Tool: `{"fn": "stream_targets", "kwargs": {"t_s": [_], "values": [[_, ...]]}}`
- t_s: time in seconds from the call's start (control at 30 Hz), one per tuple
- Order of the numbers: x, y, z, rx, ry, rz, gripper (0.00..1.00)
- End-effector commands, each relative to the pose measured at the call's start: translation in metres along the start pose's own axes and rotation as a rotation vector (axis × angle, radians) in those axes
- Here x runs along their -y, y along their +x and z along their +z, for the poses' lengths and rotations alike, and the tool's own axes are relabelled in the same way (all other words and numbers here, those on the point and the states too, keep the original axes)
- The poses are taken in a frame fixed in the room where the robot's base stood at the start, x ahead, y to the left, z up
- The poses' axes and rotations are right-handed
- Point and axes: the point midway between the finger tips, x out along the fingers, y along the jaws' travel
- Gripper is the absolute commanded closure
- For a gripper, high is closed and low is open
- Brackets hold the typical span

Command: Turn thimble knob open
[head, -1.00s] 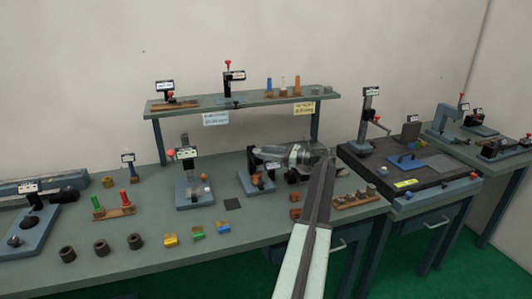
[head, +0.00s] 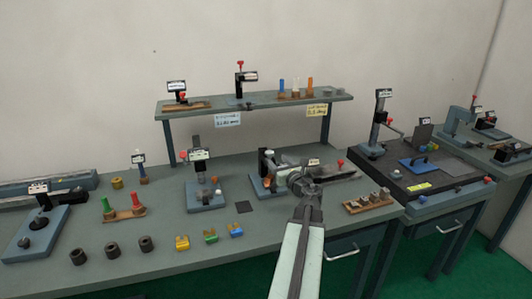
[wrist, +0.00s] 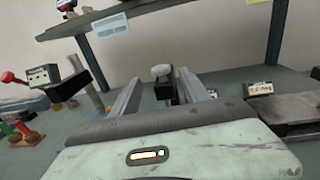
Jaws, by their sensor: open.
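A pale grey rounded knob, apparently the thimble knob (wrist: 162,73), stands on a dark stem in the wrist view. My gripper (wrist: 160,80) is open, with one finger on each side of the knob as seen there. I cannot tell whether the knob is between the fingers or beyond them, and no contact shows. In the head view my gripper (head: 292,177) is low over the bench, just right of the dark fixture (head: 264,166) on a blue base. My gripper and wrist partly hide that area.
A small block stand (head: 366,202) and a red-knobbed device (head: 340,163) are to the right of my gripper. A blue-based fixture (head: 205,195) stands to the left. The raised shelf (head: 220,107) is behind. Bench space in front of the fixtures is partly clear.

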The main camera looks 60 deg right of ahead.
Motion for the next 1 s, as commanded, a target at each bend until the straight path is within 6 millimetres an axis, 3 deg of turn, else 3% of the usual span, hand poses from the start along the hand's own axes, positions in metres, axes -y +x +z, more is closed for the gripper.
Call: {"fn": "stream_targets", "kwargs": {"t_s": [0.27,0.6,0.9,1.0], "values": [[0.002,0.014,0.0,0.0,0.0,-0.001,0.47],[0.002,0.073,0.0,0.0,0.0,0.0,0.47],[0.001,0.079,0.0,0.0,0.0,-0.001,0.47],[0.001,0.078,0.0,0.0,0.0,-0.001,0.74]]}}
